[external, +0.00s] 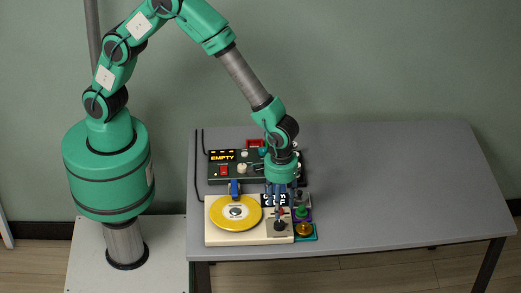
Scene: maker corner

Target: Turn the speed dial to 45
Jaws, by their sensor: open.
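A cream turntable-like unit (222,238) sits near the front edge of the table, with a yellow disc (227,220) on its left. A dark display (266,200) on it is partly hidden by my gripper; its text seems to read "OFF". A grey plate with a dark knob (280,226) is at its front right; this may be the speed dial, but its markings are too small to read. My gripper (278,203) is open, pointing down just above and behind this knob. I cannot tell whether the fingers touch anything.
A dark green panel (215,173) with an "EMPTY" display and red switch stands right behind the unit. Small controls with a green knob (302,212) and an amber dome (305,229) crowd the right side. The grey table (400,185) is clear farther right.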

